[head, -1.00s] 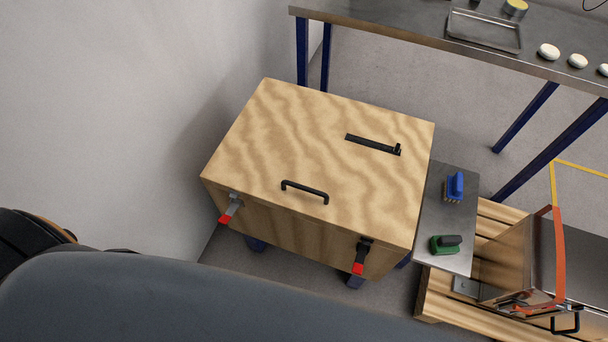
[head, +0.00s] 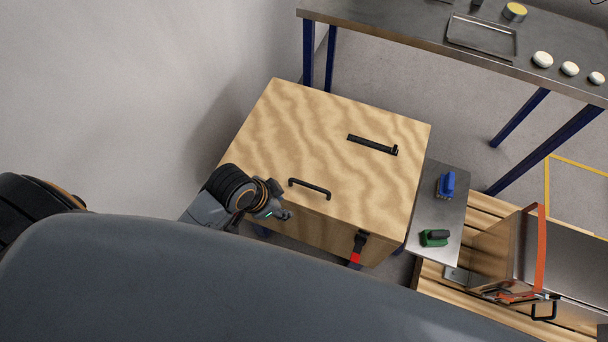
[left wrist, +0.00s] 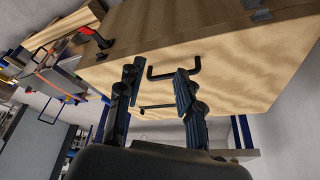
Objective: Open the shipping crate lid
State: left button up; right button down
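The wooden shipping crate (head: 310,230) stands against the wall with its lid (head: 300,130) shut. A black handle (head: 310,188) sits near the lid's front edge and also shows in the left wrist view (left wrist: 172,76). A front latch with a red tip (head: 357,250) hangs at the right; in the head view my arm hides the left latch. A grey metal latch part (left wrist: 258,14) shows in the left wrist view. My left gripper (head: 282,214) is at the lid's front left, close to the handle. Its fingers (left wrist: 156,92) are apart, with nothing between them gripped. My right gripper is out of view.
A black bar (head: 372,145) lies on the lid. A small side table (head: 440,215) holds a blue brush (head: 446,185) and a green tool (head: 434,238). A strapped metal box (head: 575,265) stands on a pallet at right. A steel table (head: 430,35) stands behind.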

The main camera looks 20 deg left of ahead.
pick_arm(q)
jog(key=w+r+m+h, duration=0.1)
jog(key=w+r+m, duration=0.25)
jog(key=m, duration=0.25)
jog(key=m+g+h, duration=0.1)
jog(key=m+g, duration=0.1)
jog(key=m, duration=0.3)
send_near(307, 184)
jog(key=p+x, duration=0.2)
jog(key=x, duration=0.6)
jog(key=shift+s, duration=0.1)
grip_shut()
jog(key=shift+r, duration=0.1)
